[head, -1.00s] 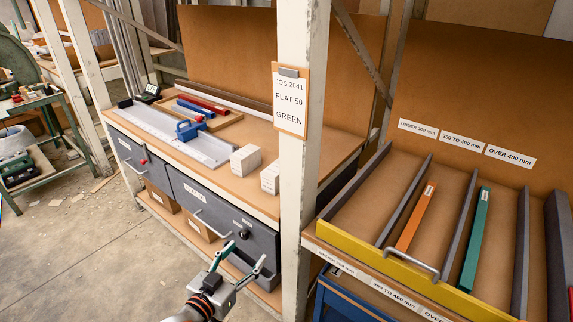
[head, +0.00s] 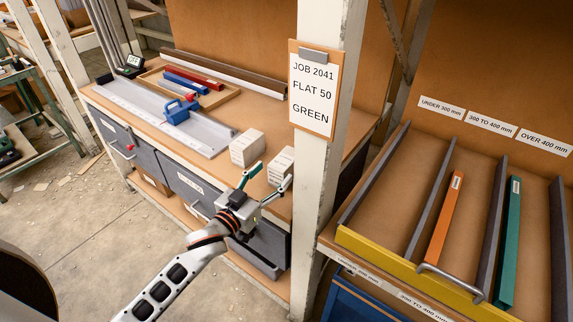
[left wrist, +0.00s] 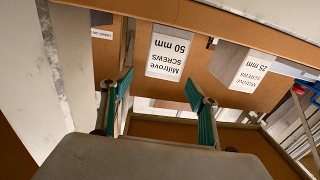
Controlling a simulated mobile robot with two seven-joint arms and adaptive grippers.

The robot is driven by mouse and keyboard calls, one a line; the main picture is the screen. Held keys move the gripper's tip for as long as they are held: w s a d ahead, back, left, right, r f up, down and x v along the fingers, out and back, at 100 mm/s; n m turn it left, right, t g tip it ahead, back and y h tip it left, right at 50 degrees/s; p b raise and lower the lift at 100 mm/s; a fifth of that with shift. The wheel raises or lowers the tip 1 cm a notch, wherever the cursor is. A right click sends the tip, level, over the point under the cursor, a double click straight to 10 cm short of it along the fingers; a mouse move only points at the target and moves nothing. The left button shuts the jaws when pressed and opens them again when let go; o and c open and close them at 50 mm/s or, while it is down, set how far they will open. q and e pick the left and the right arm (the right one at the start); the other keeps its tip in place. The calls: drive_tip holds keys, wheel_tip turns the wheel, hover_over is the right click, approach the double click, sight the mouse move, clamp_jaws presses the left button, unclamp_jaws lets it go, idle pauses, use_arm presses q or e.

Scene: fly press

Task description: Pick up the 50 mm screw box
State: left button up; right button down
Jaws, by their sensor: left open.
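The 50 mm screw box (left wrist: 168,55) is a white carton whose label appears upside down in the left wrist view. In the head view it is the right one of two white boxes (head: 280,163) on the workbench, partly hidden by my gripper. My left gripper (head: 271,178) is open and empty at the bench's front edge, just in front of this box. In the left wrist view its green-padded fingers (left wrist: 158,83) are spread, with the box beyond the tips. I see no contact. My right gripper is not in view.
The 25 mm screw box (left wrist: 242,68) stands beside it, on the left in the head view (head: 247,148). A white post (head: 325,170) with a job card (head: 313,90) rises close on the right. A blue clamp-like tool (head: 180,109) sits farther left on the bench (head: 215,168).

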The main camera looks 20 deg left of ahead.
sight(283, 161)
use_arm(q)
drive_tip(key=x, duration=0.6)
drive_tip(key=shift+w+a+f, duration=0.1)
drive_tip(key=shift+w, duration=0.3)
drive_tip(key=c, duration=1.5)
